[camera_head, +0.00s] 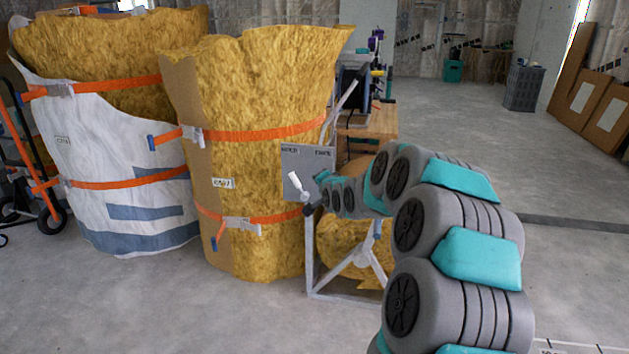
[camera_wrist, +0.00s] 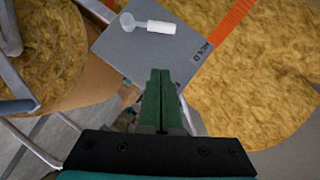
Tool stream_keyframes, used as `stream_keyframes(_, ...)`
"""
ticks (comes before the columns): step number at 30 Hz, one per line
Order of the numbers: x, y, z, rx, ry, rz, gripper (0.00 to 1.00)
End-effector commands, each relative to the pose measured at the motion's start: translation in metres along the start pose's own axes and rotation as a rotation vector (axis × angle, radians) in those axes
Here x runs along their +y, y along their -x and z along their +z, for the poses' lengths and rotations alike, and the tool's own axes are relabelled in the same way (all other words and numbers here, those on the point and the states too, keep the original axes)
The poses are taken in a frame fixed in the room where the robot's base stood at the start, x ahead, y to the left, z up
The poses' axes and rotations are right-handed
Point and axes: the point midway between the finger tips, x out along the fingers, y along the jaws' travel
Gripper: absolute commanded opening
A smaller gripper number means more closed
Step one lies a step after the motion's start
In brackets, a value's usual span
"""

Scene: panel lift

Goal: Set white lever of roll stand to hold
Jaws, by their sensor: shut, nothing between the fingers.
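The white lever (camera_head: 296,183) sits on the grey panel (camera_head: 310,162) of the roll stand (camera_head: 310,255). In the head view it tilts up and left from its lower end. In the wrist view the white lever (camera_wrist: 160,27) points right from a pale round pivot, on the grey panel (camera_wrist: 165,55). A dark label, seemingly HOLD (camera_wrist: 203,51), is near the panel's right edge there. My gripper (camera_head: 319,177) is in front of the panel, right of the lever. In the wrist view my gripper (camera_wrist: 160,72) has its green fingers together, empty, below the lever and apart from it in the picture.
Large yellow insulation rolls (camera_head: 245,95) with orange straps (camera_head: 265,135) stand close to the panel's left. A wooden bench (camera_head: 375,122) is behind the stand. A hand truck (camera_head: 30,165) is far left. Open concrete floor lies in front and right.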

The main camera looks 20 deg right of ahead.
Motion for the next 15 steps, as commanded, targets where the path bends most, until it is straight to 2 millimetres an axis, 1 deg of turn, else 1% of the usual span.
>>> stream_keyframes(2,-0.0002,0.0061,-0.0003,0.001,0.000,-0.001,0.00)
stream_keyframes(6,0.0008,0.0108,0.0003,0.000,0.000,0.001,0.00)
stream_keyframes(15,0.0010,0.0116,0.0005,-0.001,0.000,0.001,0.00)
